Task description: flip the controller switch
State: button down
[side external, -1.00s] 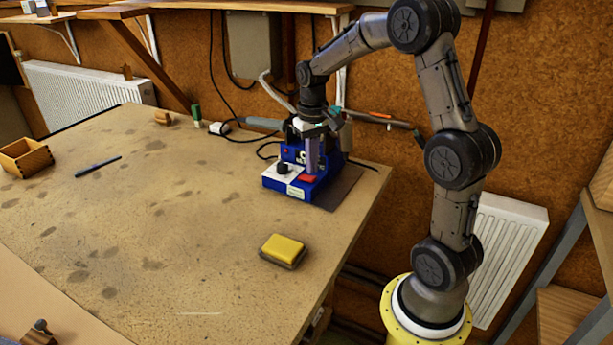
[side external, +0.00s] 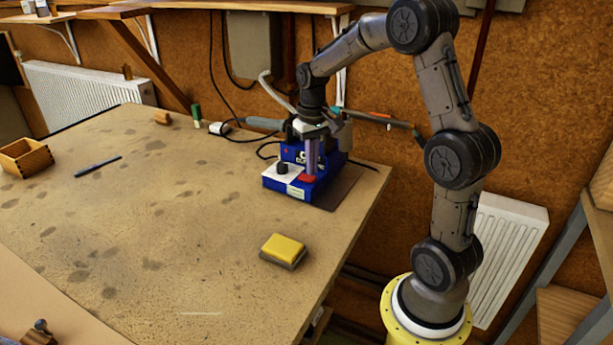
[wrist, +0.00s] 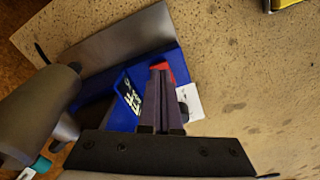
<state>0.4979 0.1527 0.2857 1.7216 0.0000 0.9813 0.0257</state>
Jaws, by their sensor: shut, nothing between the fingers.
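The controller (side external: 276,185) is a blue box with a white front panel and a black knob (side external: 282,168), standing at the table's far right corner. Its red switch (side external: 308,179) is on the right of the front. In the wrist view the red switch (wrist: 167,70) shows partly behind the fingertips. My gripper (side external: 313,172) points down at the switch with its fingers together and nothing between them. In the wrist view the fingers of my gripper (wrist: 160,72) overlap the switch's edge. I cannot tell whether they touch it. Which way the switch is tipped is unclear.
A grey plate (side external: 342,190) lies beside the controller. A grey tool handle (side external: 262,123) and black cables are behind it. A yellow sponge-like block (side external: 284,248) lies in front. The middle of the table is clear.

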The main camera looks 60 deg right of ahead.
aim_at(312, 177)
jog(key=shift+f, duration=0.75)
dwell(0.3)
jog(key=shift+r, duration=3.55)
